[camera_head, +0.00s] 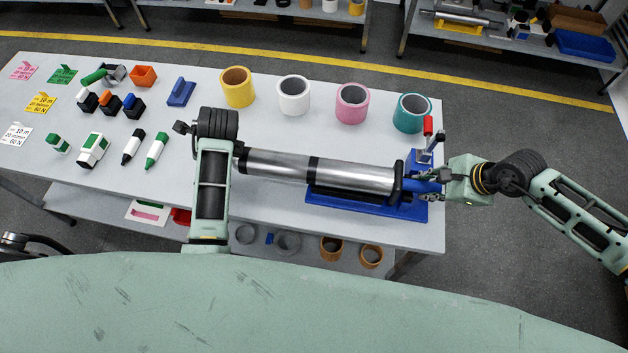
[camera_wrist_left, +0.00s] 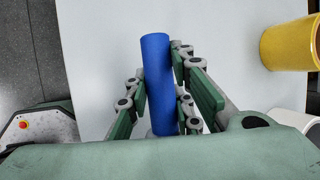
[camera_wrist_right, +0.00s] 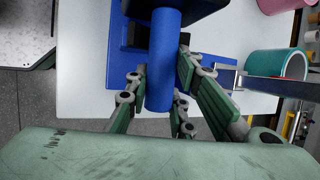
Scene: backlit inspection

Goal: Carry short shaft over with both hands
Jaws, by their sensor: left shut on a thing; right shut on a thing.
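The short shaft (camera_head: 350,175) is a silver cylinder with black rings and blue end grips. It lies nearly level across the right half of the table in the head view, over a blue stand (camera_head: 365,206); I cannot tell whether it touches the stand. My right gripper (camera_head: 430,178) is shut on its right blue end (camera_head: 418,188), which also fills the jaws in the right wrist view (camera_wrist_right: 163,60). My left gripper (camera_wrist_left: 160,85) is shut on the left blue end (camera_wrist_left: 156,60). My left arm hides that grip in the head view.
Yellow (camera_head: 238,87), white (camera_head: 293,95), pink (camera_head: 352,103) and teal (camera_head: 412,113) rings stand along the table's back. A red-tipped lever clamp (camera_head: 428,127) rises at the stand's right end. Markers, blocks and labels cover the left part. Bare table lies between them and my left arm.

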